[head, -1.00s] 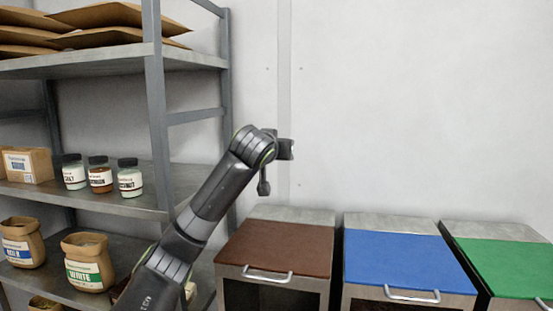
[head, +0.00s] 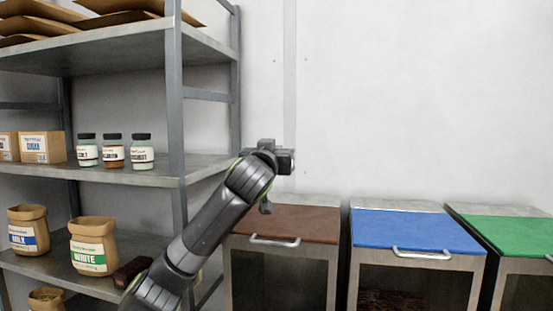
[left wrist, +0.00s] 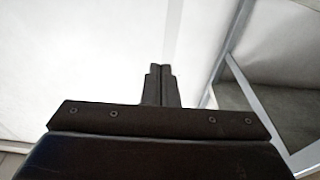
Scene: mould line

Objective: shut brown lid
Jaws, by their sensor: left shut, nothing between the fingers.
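The brown lid (head: 308,222) lies flat on top of its metal bin at the lower middle of the head view, with a bar handle (head: 275,240) at its front edge. It looks shut. My left gripper (head: 287,160) is above and behind the lid against the white wall, apart from it. My left wrist covers part of the lid's left side. In the left wrist view my left gripper's fingers (left wrist: 161,68) are together and empty, with white wall beyond. My right gripper is in neither view.
A blue-lidded bin (head: 415,232) and a green-lidded bin (head: 515,236) stand to the right, both lids down. A metal shelf rack (head: 176,110) with jars, boxes and bags stands on the left, close to my arm. The wall above the bins is clear.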

